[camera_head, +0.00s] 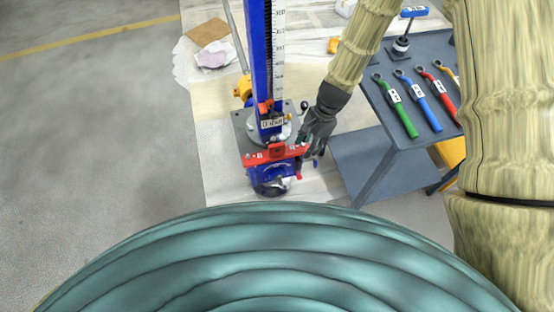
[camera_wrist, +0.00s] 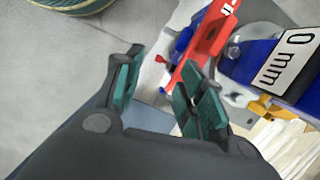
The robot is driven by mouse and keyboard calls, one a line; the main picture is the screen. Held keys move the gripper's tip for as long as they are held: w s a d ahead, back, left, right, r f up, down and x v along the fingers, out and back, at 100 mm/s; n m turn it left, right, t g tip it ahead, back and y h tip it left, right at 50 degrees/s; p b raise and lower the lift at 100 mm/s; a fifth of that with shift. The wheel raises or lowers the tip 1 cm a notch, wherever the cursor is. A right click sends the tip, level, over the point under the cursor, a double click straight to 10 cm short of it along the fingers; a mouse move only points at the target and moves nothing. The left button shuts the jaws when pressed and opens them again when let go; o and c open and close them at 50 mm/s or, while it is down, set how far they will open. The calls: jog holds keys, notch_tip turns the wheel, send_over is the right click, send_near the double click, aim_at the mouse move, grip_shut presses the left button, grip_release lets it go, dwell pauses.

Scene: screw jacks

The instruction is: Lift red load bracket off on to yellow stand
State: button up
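The red load bracket (camera_head: 262,156) is a flat bar across the front of the blue screw jack (camera_head: 272,176), below its tall column with a white scale. In the wrist view the red bracket (camera_wrist: 207,38) runs down to the right finger, which hides part of it. My gripper (camera_head: 308,147) is at the bracket's right end. In the wrist view my gripper (camera_wrist: 163,88) has its teal finger pads apart, with the bracket's end near the right pad. I cannot tell if they touch. A yellow part (camera_head: 243,88) shows behind the column; I cannot tell whether it is the yellow stand.
A grey table (camera_head: 440,55) at the right holds green (camera_head: 395,105), blue (camera_head: 419,96) and red (camera_head: 446,94) wrenches. A lower grey shelf (camera_head: 370,160) lies right of my gripper. A brown pad and pink cloth (camera_head: 213,58) lie behind the jack. The left floor is clear.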

jog(key=m+y+b, duration=0.2)
send_near(277, 144)
jog(key=x, duration=0.4)
jog(key=shift+w+d+f, duration=0.2)
jog(key=shift+w+f, duration=0.05)
jog(key=shift+f, duration=0.2)
jog(key=shift+s+a+x, duration=0.15)
jog(key=shift+s+x, duration=0.05)
jog(key=shift+x, duration=0.95)
jog(key=shift+s+a+x, duration=0.15)
jog(key=shift+s+x, duration=0.05)
jog(key=shift+x, duration=0.9)
jog(key=shift+a+f+h, duration=0.2)
jog(key=shift+f+h, duration=0.1)
jog(key=shift+f, duration=0.1)
jog(key=shift+r, duration=0.1)
grip_shut()
